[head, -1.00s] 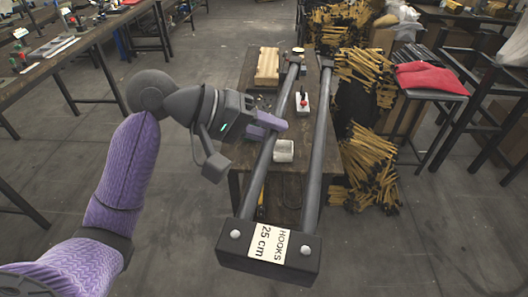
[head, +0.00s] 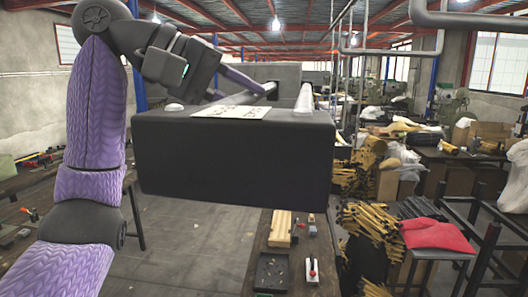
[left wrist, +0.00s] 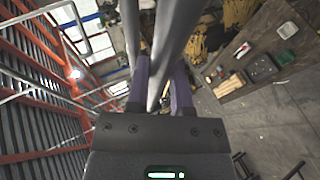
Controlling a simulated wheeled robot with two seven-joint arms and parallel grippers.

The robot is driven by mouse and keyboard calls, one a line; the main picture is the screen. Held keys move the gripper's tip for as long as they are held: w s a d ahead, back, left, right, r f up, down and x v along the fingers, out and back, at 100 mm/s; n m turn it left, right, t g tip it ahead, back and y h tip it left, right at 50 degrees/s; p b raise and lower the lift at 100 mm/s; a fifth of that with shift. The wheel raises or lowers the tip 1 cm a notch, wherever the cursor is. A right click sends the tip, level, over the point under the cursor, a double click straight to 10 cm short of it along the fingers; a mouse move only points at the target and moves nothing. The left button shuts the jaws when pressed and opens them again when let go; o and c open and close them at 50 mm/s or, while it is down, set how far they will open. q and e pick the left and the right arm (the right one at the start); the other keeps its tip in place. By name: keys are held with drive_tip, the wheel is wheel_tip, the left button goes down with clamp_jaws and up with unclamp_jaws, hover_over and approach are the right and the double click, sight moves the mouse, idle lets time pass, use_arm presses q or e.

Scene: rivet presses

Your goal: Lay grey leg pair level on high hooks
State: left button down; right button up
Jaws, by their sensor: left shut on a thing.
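The grey leg pair is two long grey tubes joined by a dark end block (head: 235,160). In the head view the block's broad face is towards me, high over the bench, and the tubes run away behind it, roughly level. A pale label (head: 232,111) lies on its top. My left gripper (head: 245,84) is shut on one tube behind the block. In the left wrist view its purple fingers (left wrist: 159,88) stand either side of a tube, with the second tube beside it. The far end is hidden. I cannot make out the hooks for certain. My right gripper is not in view.
A wooden bench (head: 262,236) below carries wooden blocks (head: 281,229), a black tray (head: 272,272) and a red-handled tool (head: 312,270). Grey pipes (head: 397,53) hang overhead at the right. A red cloth (head: 432,234) lies on a stand, near yellow-and-black bundles (head: 370,220).

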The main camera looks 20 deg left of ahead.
use_arm(q)
drive_tip(key=s+a+r+p, duration=0.1)
drive_tip(key=s+r+p, duration=0.1)
drive_tip(key=r, duration=0.6)
drive_tip(key=s+a+r+t+p, duration=0.1)
drive_tip(key=s+r+p, duration=0.2)
drive_tip(key=r, duration=0.4)
drive_tip(key=shift+s+a+r+n+y+p, duration=0.2)
drive_tip(key=shift+a+r+n+y+p, duration=0.15)
drive_tip(key=shift+p, duration=0.3)
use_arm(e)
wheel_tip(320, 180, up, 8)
use_arm(q)
drive_tip(key=shift+s, duration=0.1)
drive_tip(key=w+d+f, duration=0.1)
drive_tip(key=w+d, duration=0.2)
drive_tip(key=d, duration=0.6)
drive_tip(key=w+d+f, duration=0.1)
drive_tip(key=w+d, duration=0.2)
drive_tip(key=d, duration=0.7)
wheel_tip(320, 180, down, 6)
drive_tip(key=b, duration=0.6)
drive_tip(key=shift+r, duration=0.15)
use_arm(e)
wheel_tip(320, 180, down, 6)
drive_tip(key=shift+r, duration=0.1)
